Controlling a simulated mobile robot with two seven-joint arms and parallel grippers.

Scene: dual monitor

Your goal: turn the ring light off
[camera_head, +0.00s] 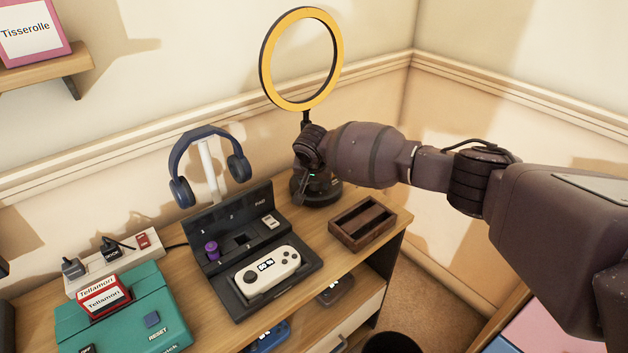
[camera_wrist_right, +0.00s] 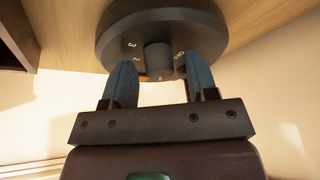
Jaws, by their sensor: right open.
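The ring light (camera_head: 301,60) stands at the back right of the desk, its ring yellow with a dark outer rim. I cannot tell if it is lit. Its round dark base (camera_head: 322,191) is partly hidden by my right gripper (camera_head: 299,188). In the right wrist view, the base (camera_wrist_right: 115,35) carries a dark knob (camera_wrist_right: 157,60) with white marks around it, including 2 and 3. My right gripper (camera_wrist_right: 160,75) is open, one finger on each side of the knob, with visible gaps. Whether the fingertips reach beside it in depth is unclear. My left gripper is out of view.
A wooden tray (camera_head: 345,237) sits close to the lamp base at the desk's right edge. A black console dock (camera_head: 240,310) with a white controller (camera_head: 267,272), a headphone stand (camera_head: 208,165) and a teal console (camera_head: 150,285) are to the left. Walls stand close behind.

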